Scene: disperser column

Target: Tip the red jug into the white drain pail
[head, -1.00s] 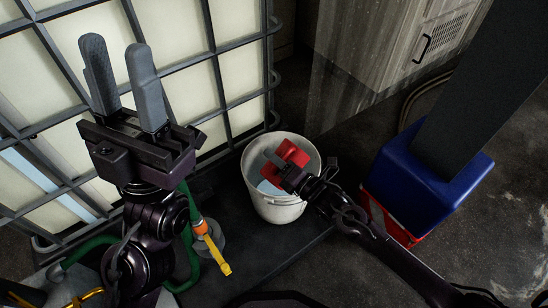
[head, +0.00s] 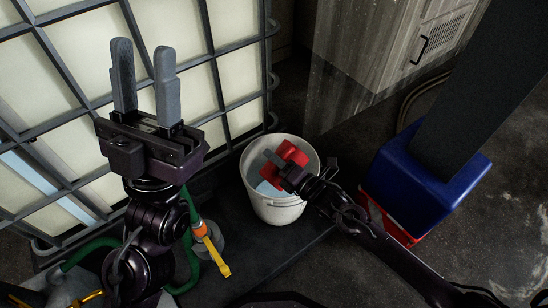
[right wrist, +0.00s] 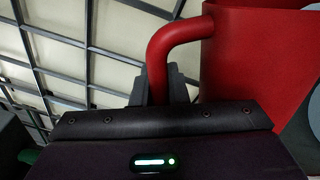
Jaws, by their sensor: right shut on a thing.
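The red jug (head: 292,152) is at the mouth of the white drain pail (head: 278,210), partly hidden by my right gripper (head: 279,165). In the right wrist view the jug (right wrist: 255,70) is large at the right, and my gripper's fingers (right wrist: 165,87) are shut on its curved handle. The jug appears tilted in the head view; I cannot see its mouth or any stream. A pale blue patch shows inside the pail, below the jug. My left gripper (head: 144,60) is raised at the left, fingers upward, apart and empty.
A caged pale tank (head: 225,65) stands behind at the left. A green hose (head: 190,250) with a yellow-handled valve (head: 216,258) is left of the pail. A blue block (head: 455,195) at a dark column's foot stands right. A grey cabinet (head: 365,50) is behind.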

